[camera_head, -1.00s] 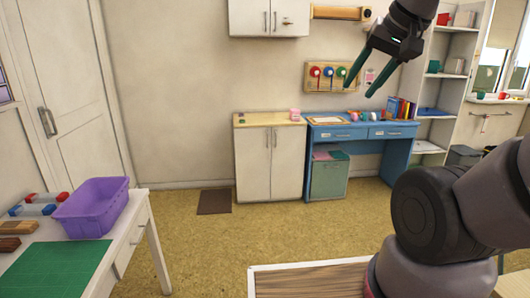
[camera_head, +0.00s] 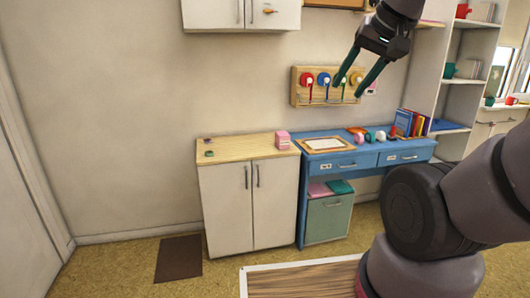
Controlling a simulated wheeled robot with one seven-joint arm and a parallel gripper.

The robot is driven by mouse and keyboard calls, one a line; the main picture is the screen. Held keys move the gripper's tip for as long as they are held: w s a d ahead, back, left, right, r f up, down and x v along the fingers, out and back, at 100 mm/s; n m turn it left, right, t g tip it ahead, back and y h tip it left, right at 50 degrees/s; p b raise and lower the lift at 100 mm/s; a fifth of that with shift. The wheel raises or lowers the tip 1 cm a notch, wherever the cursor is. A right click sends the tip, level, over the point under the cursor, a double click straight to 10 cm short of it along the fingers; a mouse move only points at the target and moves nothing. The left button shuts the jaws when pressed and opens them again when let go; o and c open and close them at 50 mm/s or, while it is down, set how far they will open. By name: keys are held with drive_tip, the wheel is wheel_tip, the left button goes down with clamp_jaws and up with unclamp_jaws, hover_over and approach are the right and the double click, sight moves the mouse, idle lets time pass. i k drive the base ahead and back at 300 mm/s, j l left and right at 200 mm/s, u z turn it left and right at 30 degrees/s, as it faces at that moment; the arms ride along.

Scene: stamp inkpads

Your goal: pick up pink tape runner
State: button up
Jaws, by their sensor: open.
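A small pink item (camera_head: 359,139), which looks like the pink tape runner, sits on the blue desk (camera_head: 345,161) among other small items. It is too small to make out its shape. My gripper (camera_head: 349,88) is open and empty, its two dark green fingers pointing down and left. It is raised in the air and appears above the desk in the picture, well apart from the pink item.
A pink block (camera_head: 282,140) stands on the white cabinet (camera_head: 228,205), left of the desk. A clipboard (camera_head: 325,144), a white roll (camera_head: 380,136) and several books (camera_head: 408,123) are on the desk. A brown mat (camera_head: 179,258) lies on the floor.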

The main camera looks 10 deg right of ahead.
sight(359, 138)
drive_tip(key=i+z, duration=0.45)
drive_tip(key=i, duration=0.15)
drive_tip(key=i+j+z, duration=0.15)
drive_tip(key=i+z, duration=0.3)
drive_tip(key=i, duration=0.2)
drive_tip(key=i+z, duration=0.5)
drive_tip(key=i, duration=0.4)
drive_tip(key=i+l+u, duration=0.25)
drive_tip(key=i, duration=0.25)
drive_tip(key=i+l+u, duration=0.25)
drive_tip(key=i+l, duration=0.15)
drive_tip(key=i, duration=0.1)
